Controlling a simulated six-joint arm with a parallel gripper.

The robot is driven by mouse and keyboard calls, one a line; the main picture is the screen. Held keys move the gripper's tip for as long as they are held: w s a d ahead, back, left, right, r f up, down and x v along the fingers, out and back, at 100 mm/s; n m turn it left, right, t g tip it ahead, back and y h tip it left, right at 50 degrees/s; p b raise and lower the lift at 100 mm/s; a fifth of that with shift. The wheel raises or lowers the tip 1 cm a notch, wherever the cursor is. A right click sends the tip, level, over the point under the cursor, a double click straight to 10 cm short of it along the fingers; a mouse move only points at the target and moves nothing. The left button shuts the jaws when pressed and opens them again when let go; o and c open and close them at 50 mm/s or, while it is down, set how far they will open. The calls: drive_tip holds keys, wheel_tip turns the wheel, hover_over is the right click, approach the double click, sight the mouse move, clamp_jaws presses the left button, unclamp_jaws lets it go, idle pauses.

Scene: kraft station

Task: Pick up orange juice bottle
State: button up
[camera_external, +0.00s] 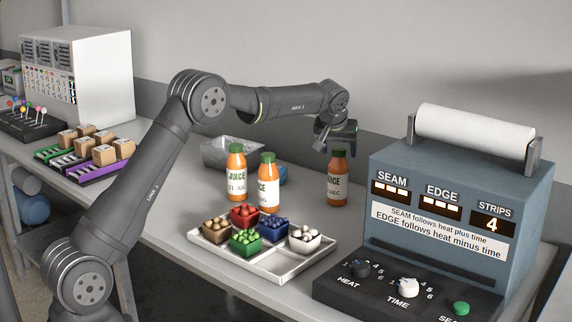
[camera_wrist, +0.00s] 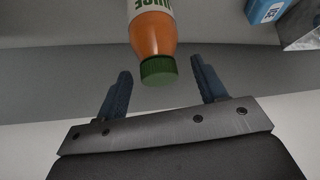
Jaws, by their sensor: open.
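Three orange bottles with green caps and white JUICE labels stand upright on the grey table: a left one (camera_external: 237,172), a middle one (camera_external: 268,183) and a right one (camera_external: 338,178). My gripper (camera_external: 336,143) is just above the right bottle, near its cap. In the wrist view, one juice bottle (camera_wrist: 153,34) points its green cap toward my gripper (camera_wrist: 162,66). The blue fingers are open, one on each side of the cap, with visible gaps. Nothing is held.
A white tray (camera_external: 286,266) with several small filled bowls stands in front of the bottles. A blue sealing machine (camera_external: 460,175) stands close on the right. A clear bin (camera_external: 222,152) sits behind the left bottle. Small boxes (camera_external: 105,154) lie in coloured racks at far left.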

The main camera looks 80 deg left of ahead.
drive_tip(key=x, duration=0.3)
drive_tip(key=shift+f, duration=0.1)
clamp_jaws()
